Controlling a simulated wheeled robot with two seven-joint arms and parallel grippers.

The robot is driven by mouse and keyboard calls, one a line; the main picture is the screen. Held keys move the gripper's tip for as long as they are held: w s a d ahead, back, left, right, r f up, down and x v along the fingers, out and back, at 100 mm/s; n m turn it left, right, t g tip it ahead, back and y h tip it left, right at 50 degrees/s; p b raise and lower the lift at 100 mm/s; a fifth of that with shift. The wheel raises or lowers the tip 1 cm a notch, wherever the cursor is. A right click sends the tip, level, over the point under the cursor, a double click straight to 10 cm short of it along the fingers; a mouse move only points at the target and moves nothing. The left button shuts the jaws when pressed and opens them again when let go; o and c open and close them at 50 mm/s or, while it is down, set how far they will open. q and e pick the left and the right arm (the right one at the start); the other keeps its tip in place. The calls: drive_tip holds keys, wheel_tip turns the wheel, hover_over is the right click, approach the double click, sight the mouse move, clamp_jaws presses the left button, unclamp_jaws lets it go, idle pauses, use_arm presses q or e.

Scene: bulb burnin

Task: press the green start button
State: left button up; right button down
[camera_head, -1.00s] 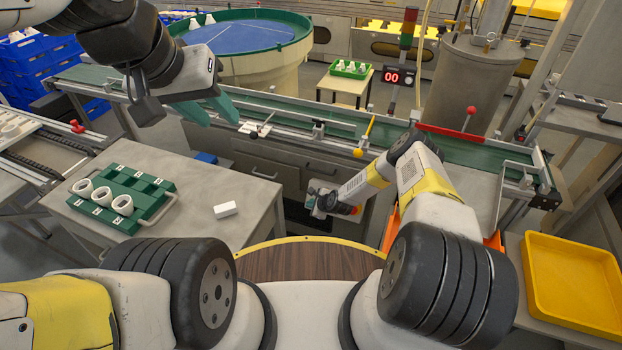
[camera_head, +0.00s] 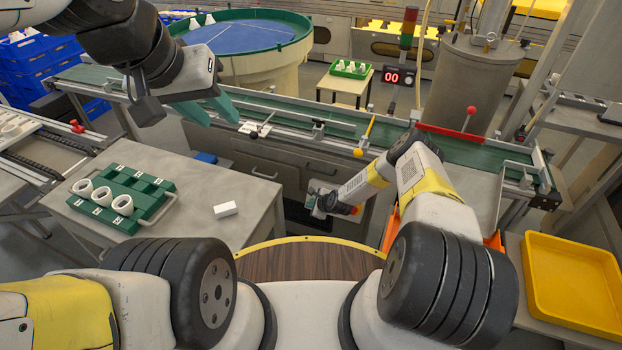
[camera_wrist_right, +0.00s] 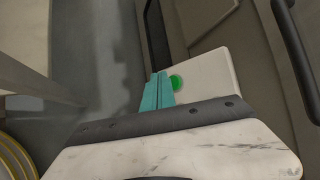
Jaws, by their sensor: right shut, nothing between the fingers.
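The green start button (camera_wrist_right: 176,82) is a small round green cap on a pale panel (camera_wrist_right: 213,72) in the right wrist view. My right gripper (camera_wrist_right: 158,90) has its teal fingers together with nothing between them. Their tips are right beside the button in that picture; whether they touch it I cannot tell. In the head view my right gripper (camera_head: 318,204) is low in front of the dark cabinet under the conveyor, and the button cannot be made out there. My left gripper (camera_head: 208,108) is open and empty, its teal fingers apart over the near edge of the conveyor.
A grey table (camera_head: 180,220) at left holds a green tray (camera_head: 150,205) with white rings and a white block (camera_head: 225,209). A green conveyor (camera_head: 340,128) crosses behind. A red display (camera_head: 399,77) reads 00 below a light tower (camera_head: 408,35). A yellow tray (camera_head: 570,285) is at right.

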drive_tip(key=shift+w, duration=0.1)
drive_tip(key=shift+w+d+f, duration=0.1)
drive_tip(key=shift+w+f, duration=0.1)
drive_tip(key=shift+w, duration=0.05)
drive_tip(key=shift+w+d+f, duration=0.15)
drive_tip(key=shift+w+f, duration=0.05)
drive_tip(key=shift+w, duration=0.1)
idle(0.7)
idle(0.3)
drive_tip(key=shift+s+a+r, duration=0.25)
drive_tip(key=shift+s+r, duration=0.15)
drive_tip(key=shift+s, duration=0.2)
drive_tip(key=s, duration=0.1)
drive_tip(key=s+a+r, duration=0.1)
drive_tip(key=s+r, duration=0.1)
drive_tip(key=s, duration=0.1)
drive_tip(key=shift+a+r, duration=0.25)
drive_tip(key=shift+a, duration=0.1)
idle(0.7)
